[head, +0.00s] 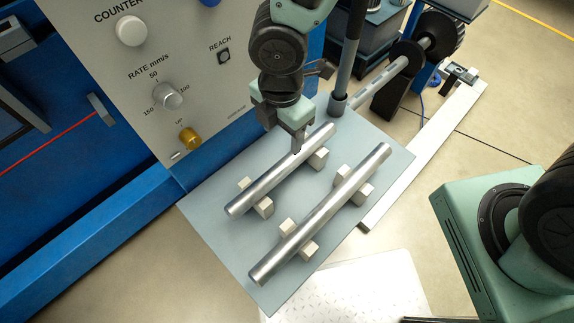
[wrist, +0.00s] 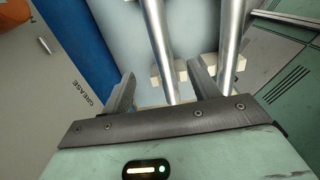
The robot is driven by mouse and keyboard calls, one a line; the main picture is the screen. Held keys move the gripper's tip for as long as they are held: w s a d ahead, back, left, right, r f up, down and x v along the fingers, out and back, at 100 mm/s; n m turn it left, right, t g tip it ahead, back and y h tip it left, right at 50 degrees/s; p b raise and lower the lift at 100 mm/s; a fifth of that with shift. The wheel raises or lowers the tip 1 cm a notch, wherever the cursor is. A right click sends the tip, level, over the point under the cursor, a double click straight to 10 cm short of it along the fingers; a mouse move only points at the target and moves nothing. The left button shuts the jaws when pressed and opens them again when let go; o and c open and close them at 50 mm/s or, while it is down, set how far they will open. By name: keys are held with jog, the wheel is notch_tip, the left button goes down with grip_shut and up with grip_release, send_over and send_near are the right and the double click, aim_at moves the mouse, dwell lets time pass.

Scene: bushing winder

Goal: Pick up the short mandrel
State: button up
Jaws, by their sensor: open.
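The short mandrel (head: 270,178) is a silvery round bar, the left one of two, lying slantwise on pale support blocks on a grey plate (head: 215,200). My gripper (head: 299,146) is open over the upper right part of it. In the wrist view the short mandrel (wrist: 158,40) runs between the two open fingers (wrist: 163,72), apart from both as far as I can see. The right finger lies between it and the longer mandrel (wrist: 233,42). The head view does not show clearly how far down the fingers reach.
The longer mandrel (head: 322,215) lies parallel on its own blocks to the right. A grey post (head: 338,103) stands at the plate's back edge, close to my gripper. The control panel (head: 160,60) with knobs rises at the left. A winder shaft (head: 380,80) lies behind.

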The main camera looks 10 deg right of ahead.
aim_at(285, 162)
notch_tip(285, 162, down, 8)
jog(key=shift+r+b, duration=0.25)
jog(key=shift+b, duration=0.75)
jog(key=shift+d+f+b, duration=0.2)
jog(key=shift+f+b, duration=0.7)
jog(key=shift+f, duration=1.85)
jog(key=shift+r, duration=0.1)
grip_shut()
